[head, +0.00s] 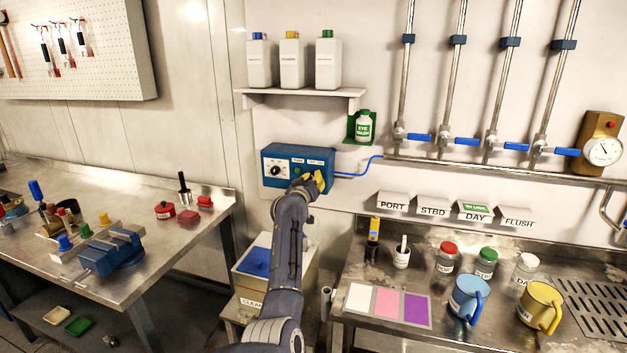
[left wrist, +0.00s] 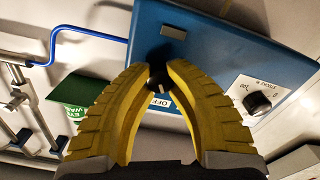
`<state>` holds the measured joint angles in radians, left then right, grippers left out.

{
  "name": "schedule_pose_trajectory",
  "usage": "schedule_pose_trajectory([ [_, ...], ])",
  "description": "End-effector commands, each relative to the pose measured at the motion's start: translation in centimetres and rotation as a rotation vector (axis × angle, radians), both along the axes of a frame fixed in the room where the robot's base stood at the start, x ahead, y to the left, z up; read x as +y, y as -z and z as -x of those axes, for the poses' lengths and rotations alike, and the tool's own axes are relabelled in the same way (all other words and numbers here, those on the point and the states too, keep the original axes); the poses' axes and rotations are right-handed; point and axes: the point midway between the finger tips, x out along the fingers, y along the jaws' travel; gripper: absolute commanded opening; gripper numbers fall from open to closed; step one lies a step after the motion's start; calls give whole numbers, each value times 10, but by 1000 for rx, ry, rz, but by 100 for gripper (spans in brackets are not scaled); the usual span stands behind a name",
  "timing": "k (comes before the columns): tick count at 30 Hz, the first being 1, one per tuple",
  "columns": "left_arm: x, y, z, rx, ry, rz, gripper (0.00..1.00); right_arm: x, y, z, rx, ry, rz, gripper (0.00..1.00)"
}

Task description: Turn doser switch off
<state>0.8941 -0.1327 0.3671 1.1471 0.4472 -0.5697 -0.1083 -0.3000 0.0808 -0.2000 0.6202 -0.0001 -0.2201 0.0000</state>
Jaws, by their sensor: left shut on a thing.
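The blue doser box (head: 298,152) is on the wall under the shelf. My left gripper (head: 319,182) is at the box's lower right, its yellow fingers covering the switch area in the head view. In the left wrist view the fingers (left wrist: 157,76) close around a small black switch knob (left wrist: 157,84) on the blue face (left wrist: 218,62). A pale mark shows on the knob, and an "OFF" label (left wrist: 160,102) sits just below it in the picture. The exact angle of the knob is hard to tell. My right gripper is not in view.
A black numbered dial (left wrist: 260,101) is beside the switch. A blue tube (head: 357,172) leaves the box's right side. The green eye wash holder (head: 363,126) is close at the upper right. A shelf (head: 300,92) with bottles is above, and a bin (head: 262,268) below.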

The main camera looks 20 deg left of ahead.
Motion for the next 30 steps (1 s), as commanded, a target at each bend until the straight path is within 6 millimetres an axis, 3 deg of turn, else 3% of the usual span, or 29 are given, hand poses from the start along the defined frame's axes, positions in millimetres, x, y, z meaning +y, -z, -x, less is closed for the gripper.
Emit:
schedule_pose_trajectory([
  [2,-1,5,0,7,3,0,0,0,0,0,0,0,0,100],
  [3,-1,5,0,7,3,0,17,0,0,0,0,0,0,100],
  [12,-1,2,0,4,1,-1,50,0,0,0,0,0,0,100],
  [23,-1,1,4,1,0,-2,50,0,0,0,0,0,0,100],
  [30,0,3,27,1,-1,-3,50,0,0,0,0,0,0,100],
])
